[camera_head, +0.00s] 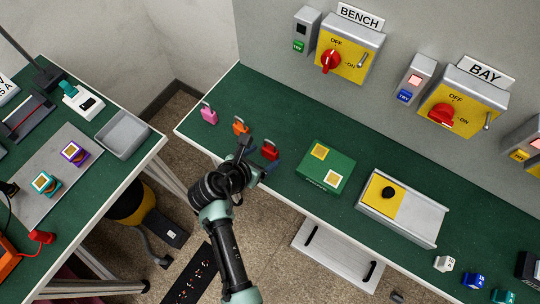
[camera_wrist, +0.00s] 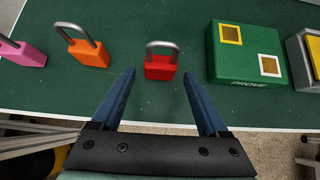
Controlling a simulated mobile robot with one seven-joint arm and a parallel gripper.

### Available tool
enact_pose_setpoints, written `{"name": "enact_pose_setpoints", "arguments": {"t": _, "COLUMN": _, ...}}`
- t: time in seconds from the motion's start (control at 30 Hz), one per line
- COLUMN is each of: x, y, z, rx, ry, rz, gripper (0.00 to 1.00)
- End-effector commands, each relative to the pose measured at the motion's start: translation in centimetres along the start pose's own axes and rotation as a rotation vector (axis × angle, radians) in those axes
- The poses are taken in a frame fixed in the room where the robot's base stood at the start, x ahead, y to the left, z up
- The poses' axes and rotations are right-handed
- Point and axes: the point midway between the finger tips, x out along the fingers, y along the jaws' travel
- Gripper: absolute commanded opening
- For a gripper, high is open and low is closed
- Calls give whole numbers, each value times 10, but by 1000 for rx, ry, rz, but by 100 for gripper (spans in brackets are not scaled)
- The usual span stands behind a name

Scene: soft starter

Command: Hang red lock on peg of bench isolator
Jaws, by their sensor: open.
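The red lock (camera_head: 270,152) stands on the green bench top, between the orange lock and the green box. In the wrist view the red lock (camera_wrist: 160,66) has its grey shackle upward and sits ahead of my gripper, centred between the fingers. My gripper (camera_wrist: 159,78) is open and empty, with its blue fingers spread wide and not touching the lock. In the head view my gripper (camera_head: 255,160) is at the bench's front edge, just left of the red lock. The bench isolator (camera_head: 348,52) is a yellow panel on the wall with a red handle and a small metal peg (camera_head: 364,59) at its right.
An orange lock (camera_head: 240,126) and a pink lock (camera_head: 208,113) stand left of the red one. A green box (camera_head: 322,167) and a grey tray with a yellow plate (camera_head: 405,208) lie to the right. The bay isolator (camera_head: 462,100) is further right on the wall.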

Motion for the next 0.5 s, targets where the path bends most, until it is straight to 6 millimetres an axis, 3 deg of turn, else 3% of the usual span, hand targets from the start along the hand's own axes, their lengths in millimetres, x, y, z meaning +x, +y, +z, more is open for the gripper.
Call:
{"name": "enact_pose_setpoints", "arguments": {"t": 0.2, "x": 22, "y": 0, "z": 0, "rx": 0, "ry": 0, "rz": -2, "gripper": 78}}
{"name": "enact_pose_setpoints", "arguments": {"t": 0.5, "x": 27, "y": 0, "z": 1, "rx": 1, "ry": 0, "rz": -2, "gripper": 78}}
